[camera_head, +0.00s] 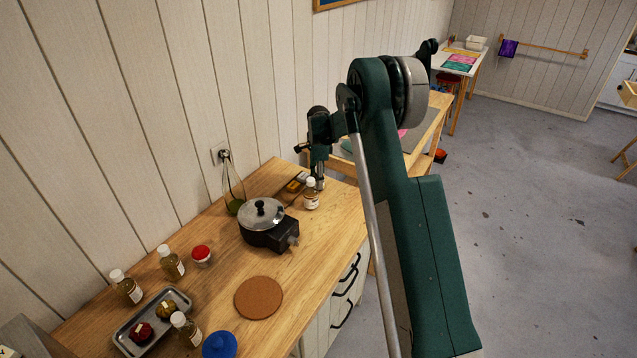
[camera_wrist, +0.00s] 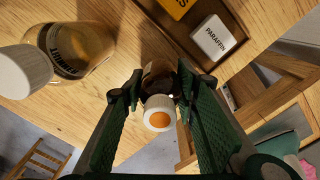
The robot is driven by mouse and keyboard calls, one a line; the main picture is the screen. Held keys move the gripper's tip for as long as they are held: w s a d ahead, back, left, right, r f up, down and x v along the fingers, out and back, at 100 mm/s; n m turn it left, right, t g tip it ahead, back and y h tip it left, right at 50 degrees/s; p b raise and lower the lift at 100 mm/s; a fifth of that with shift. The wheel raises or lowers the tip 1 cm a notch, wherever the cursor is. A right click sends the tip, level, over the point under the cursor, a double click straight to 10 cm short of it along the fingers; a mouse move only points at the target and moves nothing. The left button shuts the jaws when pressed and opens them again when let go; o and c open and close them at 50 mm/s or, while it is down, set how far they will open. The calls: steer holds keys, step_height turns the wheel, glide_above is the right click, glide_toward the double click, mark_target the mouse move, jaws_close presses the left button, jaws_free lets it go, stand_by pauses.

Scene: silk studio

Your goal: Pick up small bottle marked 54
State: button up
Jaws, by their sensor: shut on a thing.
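A small bottle with a white cap and orange top (camera_wrist: 158,115) is between the two green fingers of my gripper (camera_wrist: 155,92) in the wrist view. The fingers are shut on it. Its body is mostly hidden behind the cap and the fingers, and I cannot read a number on it. In the head view my gripper (camera_head: 318,178) is over the far end of the wooden bench, and the small bottle cannot be made out there. I cannot tell whether the bottle touches the bench.
A larger white-capped bottle (camera_wrist: 75,50) stands close by; it also shows in the head view (camera_head: 311,196). A tray (camera_wrist: 235,62) holds a white paraffin block (camera_wrist: 213,38). A lidded pot (camera_head: 263,213) stands nearer on the bench. A cork mat (camera_head: 258,297) lies on clear wood.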

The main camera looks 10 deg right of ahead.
step_height(320, 180, up, 9)
steer(key=shift+r+b, duration=0.15)
steer(key=shift+b, duration=0.15)
